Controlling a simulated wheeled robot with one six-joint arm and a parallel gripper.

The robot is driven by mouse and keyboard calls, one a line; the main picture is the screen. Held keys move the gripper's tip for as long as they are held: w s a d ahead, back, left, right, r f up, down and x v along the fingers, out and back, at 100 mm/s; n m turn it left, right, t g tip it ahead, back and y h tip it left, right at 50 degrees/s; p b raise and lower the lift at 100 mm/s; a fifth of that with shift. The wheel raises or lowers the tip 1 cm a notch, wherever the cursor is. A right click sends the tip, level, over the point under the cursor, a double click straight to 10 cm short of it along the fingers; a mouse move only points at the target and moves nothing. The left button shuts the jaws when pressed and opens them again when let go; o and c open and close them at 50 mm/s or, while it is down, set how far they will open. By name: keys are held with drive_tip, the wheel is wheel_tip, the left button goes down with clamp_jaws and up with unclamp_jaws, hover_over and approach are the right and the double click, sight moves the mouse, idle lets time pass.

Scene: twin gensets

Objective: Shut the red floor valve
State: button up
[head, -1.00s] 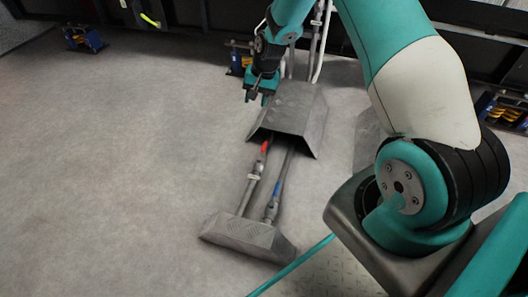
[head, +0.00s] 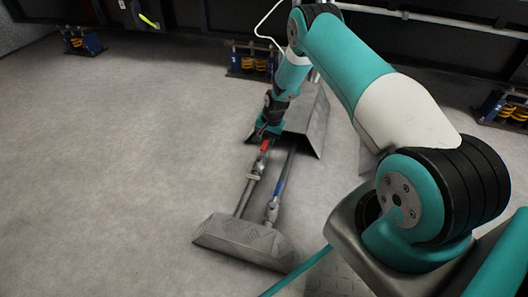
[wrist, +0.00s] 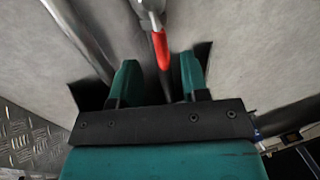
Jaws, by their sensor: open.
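The red valve handle (head: 264,146) sits on the left of two pipes near the floor, and looks roughly in line with its pipe. In the wrist view the red handle (wrist: 160,50) hangs from a metal valve body (wrist: 150,10), its end reaching the space between my fingertips. My gripper (wrist: 160,72) is open, with a teal finger on each side of the handle's end. I cannot tell whether either finger touches it. In the head view my gripper (head: 262,134) is at the handle's upper end, its fingers mostly hidden.
A blue-handled valve (head: 278,188) is on the right pipe, close beside. A grey sloped cover (head: 308,122) stands just behind and right of my gripper, and another cover (head: 240,238) lies in front. Open floor (head: 120,160) spreads to the left.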

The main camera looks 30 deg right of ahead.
sight(264, 147)
drive_tip(key=f, duration=0.1)
drive_tip(key=f+b, duration=0.1)
drive_tip(key=f, duration=0.2)
drive_tip(key=shift+w+a+f+b, duration=0.1)
drive_tip(key=shift+w+a+b, duration=0.15)
drive_tip(key=shift+w+b, duration=0.15)
drive_tip(key=shift+c, duration=0.4)
clamp_jaws()
